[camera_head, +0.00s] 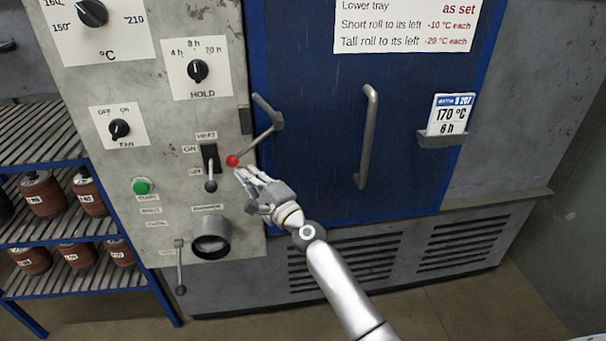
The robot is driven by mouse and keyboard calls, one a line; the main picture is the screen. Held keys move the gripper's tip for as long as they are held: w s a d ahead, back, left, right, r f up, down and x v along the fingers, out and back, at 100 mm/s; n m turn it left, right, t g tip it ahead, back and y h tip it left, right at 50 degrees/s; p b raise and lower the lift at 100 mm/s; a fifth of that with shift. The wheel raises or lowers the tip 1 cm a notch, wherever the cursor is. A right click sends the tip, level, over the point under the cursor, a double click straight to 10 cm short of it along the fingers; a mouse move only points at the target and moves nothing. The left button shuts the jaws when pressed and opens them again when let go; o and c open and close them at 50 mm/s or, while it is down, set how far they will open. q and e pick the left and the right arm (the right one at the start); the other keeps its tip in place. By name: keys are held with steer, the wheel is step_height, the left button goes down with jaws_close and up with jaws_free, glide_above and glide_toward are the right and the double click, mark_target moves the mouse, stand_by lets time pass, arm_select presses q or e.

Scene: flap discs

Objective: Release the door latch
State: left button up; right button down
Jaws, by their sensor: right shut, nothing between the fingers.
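The door latch (262,134) is a grey bent lever at the left edge of the blue oven door (315,110). Its handle slopes down to the left and ends in a red knob (232,160) in front of the control panel. My right gripper (241,174) is shut and empty, just below and right of the red knob. I cannot tell whether its fingertips touch the knob. The door looks closed, with a vertical grey pull handle (368,135) on it. My left gripper is not in view.
The control panel left of the door has a heat switch lever (211,186), a green button (142,186), dials and a round port (211,245). Blue shelves (60,235) with brown rolls stand at the left.

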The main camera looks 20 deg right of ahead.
mark_target(228, 161)
steer(key=shift+m+t, duration=0.6)
steer(key=shift+m, duration=0.3)
steer(key=shift+w+a+r+p, duration=0.25)
steer(key=shift+a+r, duration=0.75)
steer(key=shift+r, duration=0.05)
steer(key=shift+w+a+r+p, duration=0.2)
steer(key=shift+w+a+r, duration=0.05)
steer(key=shift+a+r, duration=0.75)
steer(key=shift+w+a+r, duration=0.1)
steer(key=shift+a+r, duration=0.15)
steer(key=shift+r, duration=0.3)
steer(key=v, duration=1.2)
steer(key=shift+r, duration=0.15)
steer(key=shift+a, duration=0.15)
